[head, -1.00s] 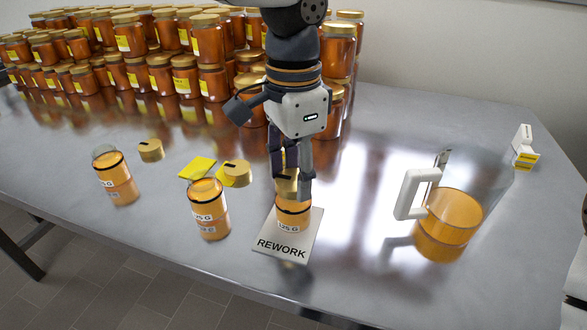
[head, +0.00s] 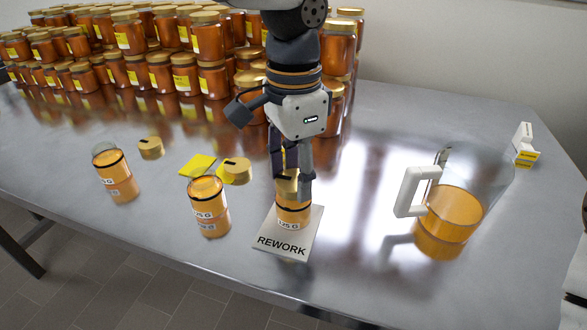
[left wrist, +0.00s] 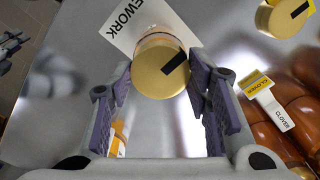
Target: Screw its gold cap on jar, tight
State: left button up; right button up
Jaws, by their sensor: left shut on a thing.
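The amber jar (head: 293,213) stands upright on a white card (head: 284,246) printed REWORK. A gold cap (head: 287,187) sits at the jar's mouth, held between the fingers of my left gripper (head: 291,186). In the left wrist view the gold cap (left wrist: 158,72) is seen from above with a black mark on its top, and the fingers of my left gripper (left wrist: 161,78) close on its sides. How far the cap is seated on the jar's thread cannot be told.
Two uncapped honey jars (head: 209,207) (head: 116,175) stand to the left, with two loose gold caps (head: 237,172) (head: 150,148) and yellow labels (head: 197,165) nearby. A jug of honey (head: 450,215) stands to the right. Stacked full jars (head: 160,72) fill the back left.

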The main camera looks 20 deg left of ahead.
pick_arm(q)
jog(key=shift+f, duration=0.2)
dwell(0.5)
jog(key=o, duration=0.8)
jog(key=shift+o, duration=0.4)
jog(key=o, duration=0.4)
jog(key=shift+o, duration=0.2)
jog(key=shift+r, duration=3.55)
